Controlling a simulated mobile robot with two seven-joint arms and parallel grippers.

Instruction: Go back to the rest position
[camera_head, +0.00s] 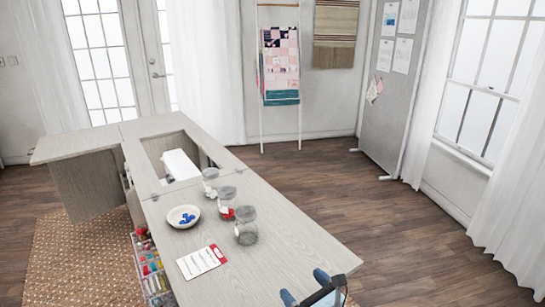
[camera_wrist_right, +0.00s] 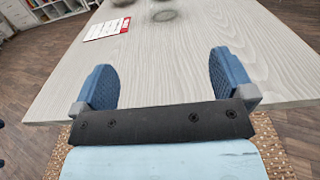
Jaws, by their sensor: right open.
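My right gripper (camera_head: 305,290) shows at the bottom of the head view, near the front edge of the table. In the right wrist view its two blue fingers (camera_wrist_right: 166,80) stand wide apart with nothing between them. The fingers point toward the grey wooden tabletop (camera_wrist_right: 190,55), close to its near edge. My left gripper is not in view.
The cabinet top (camera_head: 280,245) holds a white bowl with blue pieces (camera_head: 183,216), several glass jars (camera_head: 245,225) and a red-and-white card (camera_head: 201,262). A white sewing machine (camera_head: 180,165) sits in the recess. Drawers with coloured spools (camera_head: 150,270) stand below. Floor at right (camera_head: 400,230) is clear.

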